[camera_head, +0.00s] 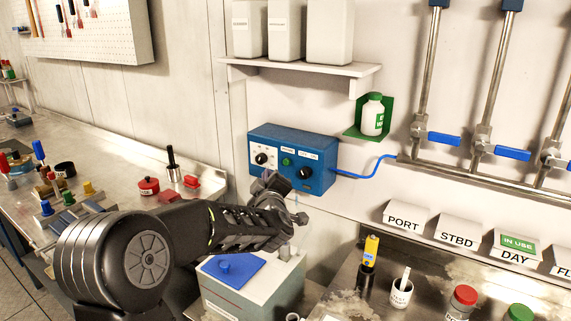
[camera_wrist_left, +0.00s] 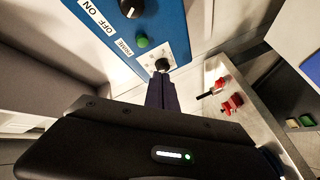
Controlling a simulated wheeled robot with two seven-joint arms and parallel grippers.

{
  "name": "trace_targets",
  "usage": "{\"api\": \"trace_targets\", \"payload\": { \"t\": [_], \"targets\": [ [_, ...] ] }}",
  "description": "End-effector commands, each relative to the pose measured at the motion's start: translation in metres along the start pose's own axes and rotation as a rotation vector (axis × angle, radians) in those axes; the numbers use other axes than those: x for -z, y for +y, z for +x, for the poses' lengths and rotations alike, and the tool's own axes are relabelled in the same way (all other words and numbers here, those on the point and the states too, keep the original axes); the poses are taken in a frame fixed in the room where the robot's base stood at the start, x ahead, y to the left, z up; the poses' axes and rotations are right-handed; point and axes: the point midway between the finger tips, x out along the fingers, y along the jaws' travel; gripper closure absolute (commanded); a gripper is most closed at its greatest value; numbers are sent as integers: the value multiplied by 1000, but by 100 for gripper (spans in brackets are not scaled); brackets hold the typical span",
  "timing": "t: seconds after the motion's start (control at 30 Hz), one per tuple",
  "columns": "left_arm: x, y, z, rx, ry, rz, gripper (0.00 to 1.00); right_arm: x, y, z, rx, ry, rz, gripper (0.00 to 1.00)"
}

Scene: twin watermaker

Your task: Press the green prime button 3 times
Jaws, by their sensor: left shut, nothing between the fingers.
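The green prime button (camera_head: 286,162) is a small round button on the front of the blue control box (camera_head: 317,178), between two black knobs. It also shows in the left wrist view (camera_wrist_left: 142,42), beside the label PRIME. My left gripper (camera_head: 268,180) is shut and empty, in front of the box's lower edge. In the left wrist view its dark fingertips (camera_wrist_left: 161,82) overlap the picture close to the black knob on the white plate (camera_wrist_left: 162,65), with the button off to one side. I cannot tell whether the fingertips touch the box. My right gripper is not in view.
A blue hose (camera_head: 372,175) runs from the box to steel pipes with blue valves. A shelf (camera_head: 300,68) with white canisters hangs above. A grey case with a blue lid (camera_head: 232,267) stands below my left forearm. Red containers (camera_head: 148,186) stand on the left bench.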

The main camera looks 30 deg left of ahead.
Motion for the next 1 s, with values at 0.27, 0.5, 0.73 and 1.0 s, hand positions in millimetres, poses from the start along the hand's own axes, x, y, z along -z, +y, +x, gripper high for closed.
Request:
{"api": "trace_targets", "payload": {
  "t": [0.27, 0.5, 0.73, 1.0],
  "targets": [
    [1, -33, -3, -11, 39, 211, 100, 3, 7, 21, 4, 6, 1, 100],
    [6, -37, -13, -50, 124, 831, 100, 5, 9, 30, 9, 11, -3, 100],
    [10, -26, -25, -55, 237, 1463, 100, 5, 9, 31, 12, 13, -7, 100],
    [15, -17, -30, -12, 322, 1873, 100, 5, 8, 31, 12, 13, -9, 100]
  ]
}}
